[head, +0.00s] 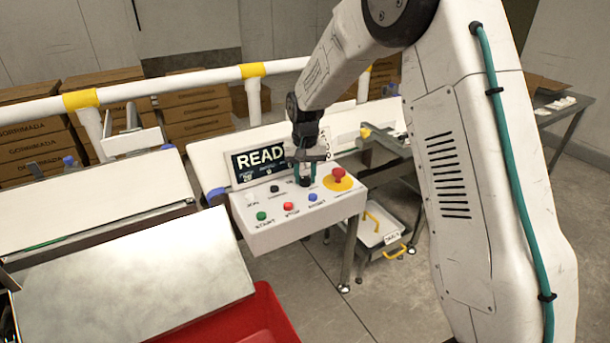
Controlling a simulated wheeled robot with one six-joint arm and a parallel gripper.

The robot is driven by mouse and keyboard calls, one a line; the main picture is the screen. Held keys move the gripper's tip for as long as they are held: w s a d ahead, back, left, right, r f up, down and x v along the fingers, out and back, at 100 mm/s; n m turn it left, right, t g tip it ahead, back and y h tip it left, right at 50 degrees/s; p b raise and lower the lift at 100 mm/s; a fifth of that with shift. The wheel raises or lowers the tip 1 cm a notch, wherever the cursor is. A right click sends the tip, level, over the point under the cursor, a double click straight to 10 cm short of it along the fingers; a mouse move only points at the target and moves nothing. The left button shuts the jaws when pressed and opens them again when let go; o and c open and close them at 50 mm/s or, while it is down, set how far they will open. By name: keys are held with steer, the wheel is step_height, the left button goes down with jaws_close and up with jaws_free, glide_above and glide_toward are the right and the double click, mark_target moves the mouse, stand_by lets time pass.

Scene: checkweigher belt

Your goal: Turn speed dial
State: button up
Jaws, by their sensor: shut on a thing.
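The speed dial (305,183) is a small black knob on the top face of the white control box (285,235). My gripper (305,175) points down over the box from above, with its fingers shut around the dial. The fingers hide most of the knob, so its pointer and setting cannot be read. A dark display (260,161) behind the buttons shows "READ", and the rest of its text is hidden by my gripper.
A red emergency stop (339,173) on a yellow disc sits close right of my gripper. Green (261,216), red (288,207) and blue (313,198) buttons line the front. A pale belt (90,205) and a red bin (255,325) lie left and below.

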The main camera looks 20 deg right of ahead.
mark_target(305, 178)
steer(key=shift+n, duration=0.3)
steer(key=o, duration=1)
steer(key=shift+c, duration=0.2)
steer(key=shift+r, duration=0.1)
step_height(305, 178, up, 8)
steer(key=shift+f, duration=0.15)
steer(key=shift+n+g, duration=0.3)
steer(key=shift+g, duration=0.3)
steer(key=s, duration=0.1)
steer(key=s+f, duration=0.1)
steer(key=s, duration=0.1)
steer(key=shift+s+f, duration=0.25)
steer(key=shift+s, duration=0.15)
steer(key=s+d+r+t, duration=0.1)
steer(key=s+r, duration=0.3)
steer(key=s, duration=0.8)
steer(key=s+d+r+n, duration=0.1)
steer(key=s+r, duration=0.3)
steer(key=s, duration=0.9)
steer(key=s+d+r+t, duration=0.1)
steer(key=s+r, duration=0.3)
steer(key=s, duration=0.8)
steer(key=shift+s+t, duration=0.3)
steer(key=shift+s, duration=0.05)
